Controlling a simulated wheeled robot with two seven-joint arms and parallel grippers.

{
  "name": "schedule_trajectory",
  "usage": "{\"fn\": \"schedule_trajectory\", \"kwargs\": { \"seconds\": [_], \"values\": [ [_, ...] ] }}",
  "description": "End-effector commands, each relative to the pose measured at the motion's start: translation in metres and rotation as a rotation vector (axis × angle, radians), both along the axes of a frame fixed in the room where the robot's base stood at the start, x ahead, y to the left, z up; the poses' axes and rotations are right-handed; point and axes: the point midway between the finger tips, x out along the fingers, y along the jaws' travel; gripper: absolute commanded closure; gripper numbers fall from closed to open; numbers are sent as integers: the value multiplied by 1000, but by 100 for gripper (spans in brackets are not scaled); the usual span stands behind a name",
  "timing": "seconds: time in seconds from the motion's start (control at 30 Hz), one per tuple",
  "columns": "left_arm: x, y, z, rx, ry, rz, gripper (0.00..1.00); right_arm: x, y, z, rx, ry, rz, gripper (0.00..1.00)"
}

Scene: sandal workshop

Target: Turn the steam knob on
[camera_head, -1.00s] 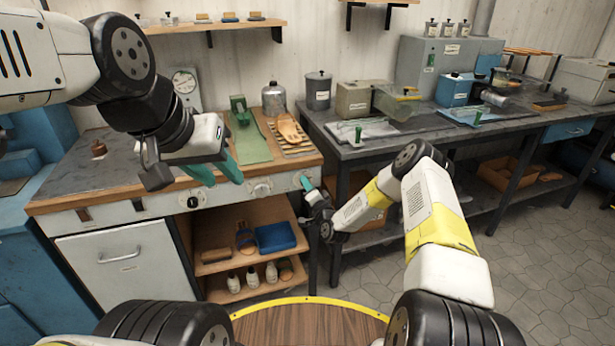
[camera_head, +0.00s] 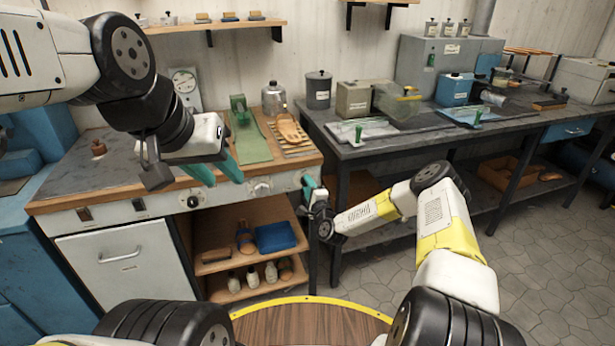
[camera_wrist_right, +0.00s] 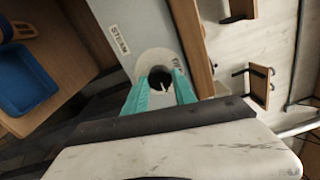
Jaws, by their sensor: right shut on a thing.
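The steam knob (camera_wrist_right: 160,77) is a dark round knob with a white pointer on a pale round dial plate. A STEAM label (camera_wrist_right: 118,39) is beside it in the right wrist view. My right gripper (camera_wrist_right: 160,92) has its teal fingers on either side of the knob and is shut on it. In the head view the right gripper (camera_head: 308,184) is at the right end of the front panel (camera_head: 225,192), hiding the knob. My left gripper (camera_head: 221,168) hangs over the counter's front edge, its teal fingers apart with nothing visible between them.
The counter (camera_head: 70,180) holds a green mat (camera_head: 250,146), a sandal form (camera_head: 288,130) and a metal canister (camera_head: 273,98). Open shelves (camera_head: 225,290) with bottles and a blue tray are below. A dark workbench (camera_head: 375,148) stands to the right.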

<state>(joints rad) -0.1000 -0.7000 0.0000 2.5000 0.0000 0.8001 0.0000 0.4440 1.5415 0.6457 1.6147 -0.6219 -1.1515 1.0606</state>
Motion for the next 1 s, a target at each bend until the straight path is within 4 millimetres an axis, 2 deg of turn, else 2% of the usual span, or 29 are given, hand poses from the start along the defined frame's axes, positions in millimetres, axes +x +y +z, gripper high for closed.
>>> {"fn": "schedule_trajectory", "kwargs": {
  "seconds": [0.5,0.53,0.6,0.63,1.0],
  "values": [
    [0,0,0,0,0,0,64,0,-1,-1,16,8,-1,100],
    [0,0,0,0,0,0,64,0,0,-1,16,8,-1,62],
    [0,0,0,0,0,0,64,0,0,-1,16,8,-1,48],
    [0,0,0,0,0,0,64,0,0,-1,16,8,-1,46],
    [0,0,0,0,0,0,64,-5,-2,-1,16,7,0,46]
  ]
}}
